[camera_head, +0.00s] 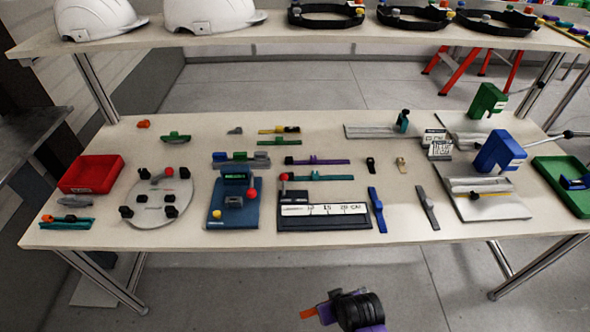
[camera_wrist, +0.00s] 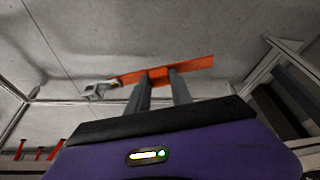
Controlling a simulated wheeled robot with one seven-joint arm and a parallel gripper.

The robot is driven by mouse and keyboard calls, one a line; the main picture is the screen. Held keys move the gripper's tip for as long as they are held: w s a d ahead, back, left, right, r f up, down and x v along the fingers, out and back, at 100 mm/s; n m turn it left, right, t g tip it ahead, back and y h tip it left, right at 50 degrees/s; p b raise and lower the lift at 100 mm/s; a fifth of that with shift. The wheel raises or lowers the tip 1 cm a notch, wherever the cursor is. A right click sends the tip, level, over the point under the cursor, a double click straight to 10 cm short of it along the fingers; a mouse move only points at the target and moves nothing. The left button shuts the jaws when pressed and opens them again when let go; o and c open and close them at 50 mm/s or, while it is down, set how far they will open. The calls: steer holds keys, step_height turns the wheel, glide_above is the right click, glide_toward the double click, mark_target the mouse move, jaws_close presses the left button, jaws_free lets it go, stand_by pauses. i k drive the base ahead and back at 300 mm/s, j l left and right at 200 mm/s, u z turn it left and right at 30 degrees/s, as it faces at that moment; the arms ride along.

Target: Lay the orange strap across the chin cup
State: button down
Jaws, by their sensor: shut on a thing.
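The orange strap (camera_wrist: 194,67) runs across the tips of my gripper (camera_wrist: 160,78) in the wrist view. The gripper is shut on it, and a grey piece (camera_wrist: 97,92) shows by the strap's left end. In the head view my gripper (camera_head: 322,312) is low in front of the table, over the floor, with the strap's orange end (camera_head: 307,313) sticking out to the left. I cannot tell for sure which part is the chin cup; a small grey piece (camera_head: 235,131) lies at the table's back, and a blue fixture (camera_head: 233,210) stands near the front.
The table (camera_head: 400,222) holds a red bin (camera_head: 91,174), a round plate (camera_head: 160,198), a black labelled tray (camera_head: 325,222), several straps, blue and green presses and a green tray (camera_head: 565,190). White helmets (camera_head: 97,18) stand on the shelf above. The floor in front is clear.

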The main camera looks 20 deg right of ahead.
mark_target(567, 186)
steer(key=k+l+u, duration=0.15)
steer(key=l, duration=0.25)
steer(key=k+l+u, duration=0.15)
steer(key=l, duration=0.25)
steer(key=k+l+u, duration=0.15)
steer(key=l, duration=0.25)
steer(key=k+l+u, duration=0.15)
steer(key=l, duration=0.2)
